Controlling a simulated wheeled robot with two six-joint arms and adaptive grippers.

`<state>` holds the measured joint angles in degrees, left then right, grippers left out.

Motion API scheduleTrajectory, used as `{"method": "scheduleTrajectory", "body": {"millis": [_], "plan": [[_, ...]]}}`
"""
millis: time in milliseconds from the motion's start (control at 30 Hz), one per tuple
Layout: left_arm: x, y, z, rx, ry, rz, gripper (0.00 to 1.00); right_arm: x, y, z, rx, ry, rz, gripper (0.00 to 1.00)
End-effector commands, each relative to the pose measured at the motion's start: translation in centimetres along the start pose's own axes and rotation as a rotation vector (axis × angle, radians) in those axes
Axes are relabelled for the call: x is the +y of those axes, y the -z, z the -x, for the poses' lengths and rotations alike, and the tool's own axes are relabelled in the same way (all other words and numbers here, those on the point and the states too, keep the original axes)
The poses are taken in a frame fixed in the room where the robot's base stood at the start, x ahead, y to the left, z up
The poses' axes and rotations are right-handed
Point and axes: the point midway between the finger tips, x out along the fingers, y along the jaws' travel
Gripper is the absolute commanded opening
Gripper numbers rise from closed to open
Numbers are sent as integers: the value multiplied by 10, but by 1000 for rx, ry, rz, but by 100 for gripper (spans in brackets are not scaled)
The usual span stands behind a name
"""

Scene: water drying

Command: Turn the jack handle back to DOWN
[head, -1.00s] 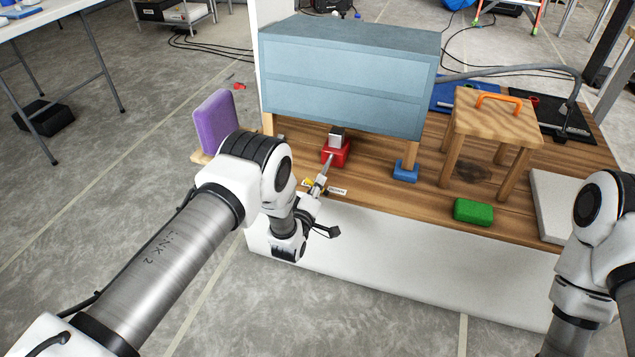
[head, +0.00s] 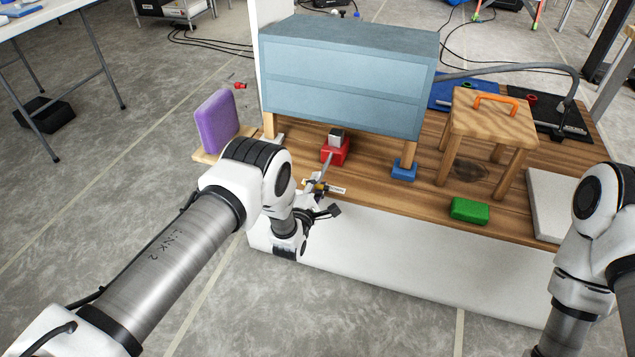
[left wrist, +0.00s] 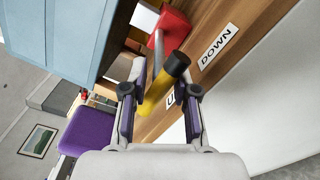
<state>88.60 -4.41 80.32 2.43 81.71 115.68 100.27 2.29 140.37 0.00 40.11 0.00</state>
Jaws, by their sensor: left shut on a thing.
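The red jack (head: 335,153) stands on the wooden bench top under the blue-grey cabinet; it also shows in the left wrist view (left wrist: 174,26). A grey lever runs from it toward the bench's front edge and ends in a yellow handle (left wrist: 158,99) with a black end. My left gripper (left wrist: 160,90) is shut on this handle, with a finger on each side. In the head view my left gripper (head: 317,198) is at the front edge, partly hiding the handle. A white DOWN label (left wrist: 217,46) lies right of the handle in the wrist view. My right gripper is out of view.
The cabinet (head: 345,80) stands on wooden legs above the jack. A purple block (head: 217,122) stands at the left end. A wooden stool (head: 492,115), a green block (head: 469,210) and a pale slab (head: 550,200) are to the right. Open floor lies in front.

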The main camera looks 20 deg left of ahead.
Motion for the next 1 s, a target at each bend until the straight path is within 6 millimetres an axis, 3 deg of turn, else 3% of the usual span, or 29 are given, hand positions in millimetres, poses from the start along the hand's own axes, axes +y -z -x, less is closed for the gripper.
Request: {"method": "scheduleTrajectory", "body": {"millis": [167,500,733,1000], "plan": [[0,1,1,3,1,165,0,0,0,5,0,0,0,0],[-1,1,1,4,2,421,17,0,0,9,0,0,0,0],[-1,1,1,4,2,513,25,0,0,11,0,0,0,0],[-2,1,2,5,2,546,28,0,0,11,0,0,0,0]]}}
